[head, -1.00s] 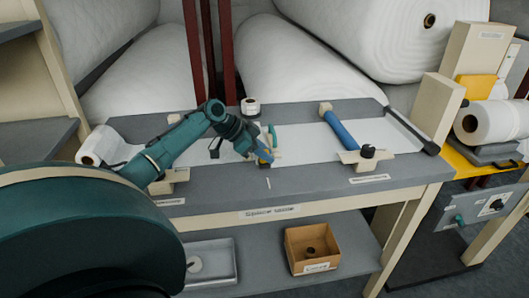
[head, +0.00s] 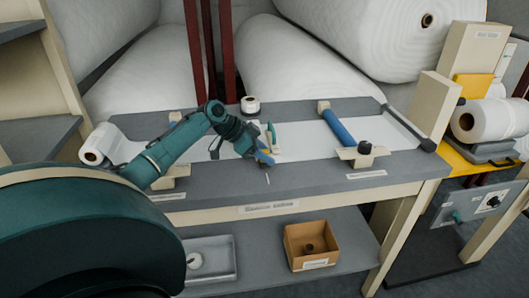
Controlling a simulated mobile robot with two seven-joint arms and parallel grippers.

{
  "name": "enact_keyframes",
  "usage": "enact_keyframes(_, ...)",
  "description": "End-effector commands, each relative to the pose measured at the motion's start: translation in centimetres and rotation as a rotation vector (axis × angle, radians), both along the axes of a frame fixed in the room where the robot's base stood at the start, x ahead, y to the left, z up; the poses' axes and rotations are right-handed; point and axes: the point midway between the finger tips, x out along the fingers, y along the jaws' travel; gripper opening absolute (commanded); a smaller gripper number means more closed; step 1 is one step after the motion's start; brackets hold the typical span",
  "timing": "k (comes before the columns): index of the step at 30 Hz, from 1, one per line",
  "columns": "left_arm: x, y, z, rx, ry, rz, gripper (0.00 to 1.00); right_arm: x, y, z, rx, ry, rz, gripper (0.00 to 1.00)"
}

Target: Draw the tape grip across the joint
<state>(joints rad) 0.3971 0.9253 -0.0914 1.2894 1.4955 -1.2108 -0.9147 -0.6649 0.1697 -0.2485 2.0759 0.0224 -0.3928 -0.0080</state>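My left arm reaches in from the left over the splice table. My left gripper (head: 264,160) points down at the near edge of the white web (head: 300,141). Blue and yellow parts show at its fingertips; I cannot tell whether they are fingers or a held piece, nor whether it is open. A small piece with a teal handle (head: 271,131) stands on the web just behind the gripper, perhaps the tape grip. The joint in the web is not clearly visible; the gripper and arm cover part of that area. My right gripper is not in view.
A blue roller (head: 338,127) crosses the web, with a dark-knobbed beige bracket (head: 363,153) at its near end. A small white roll (head: 250,105) sits at the back. A white roll (head: 99,145) lies left. An open carton (head: 311,246) stands on the lower shelf.

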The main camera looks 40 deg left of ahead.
Motion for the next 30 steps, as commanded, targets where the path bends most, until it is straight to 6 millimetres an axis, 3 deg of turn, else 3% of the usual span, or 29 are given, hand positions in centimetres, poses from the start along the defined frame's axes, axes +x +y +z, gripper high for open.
enact_keyframes(11, -0.3, 0.4, 0.4, 0.002, -0.002, 0.003, 0.35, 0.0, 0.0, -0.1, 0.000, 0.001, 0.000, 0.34)
enact_keyframes(30, -6.8, 5.5, 8.5, 0.002, 0.001, 0.001, 0.35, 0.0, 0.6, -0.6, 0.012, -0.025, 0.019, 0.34)
